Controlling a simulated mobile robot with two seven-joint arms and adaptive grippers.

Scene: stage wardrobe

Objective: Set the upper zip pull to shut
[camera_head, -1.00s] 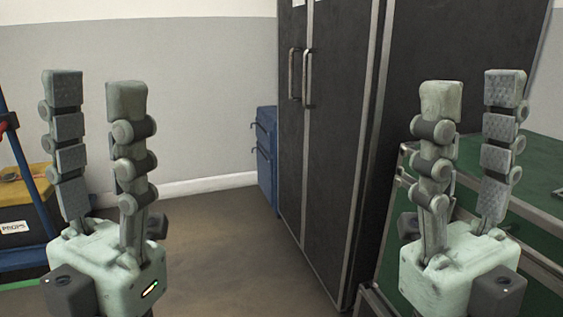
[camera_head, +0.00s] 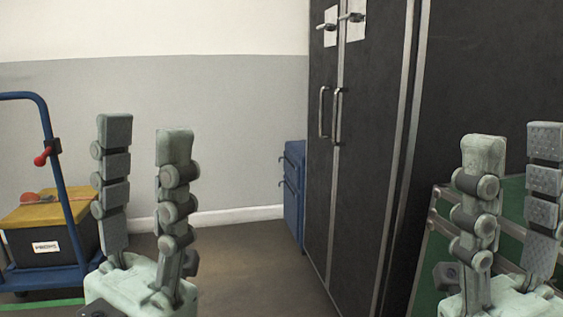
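No zip pull can be made out in view. My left gripper (camera_head: 145,128) is at the left with its two fingers pointing up and spread apart, empty. My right gripper (camera_head: 513,135) is at the right edge, also with its fingers up and apart, empty. Neither gripper is seen touching anything.
A tall black cabinet (camera_head: 375,130) with upright handles and two white labels stands right of centre. A blue case-like unit (camera_head: 293,195) is beside it. A blue trolley (camera_head: 50,130) carries a black props box (camera_head: 40,247) at left. Floor between is clear.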

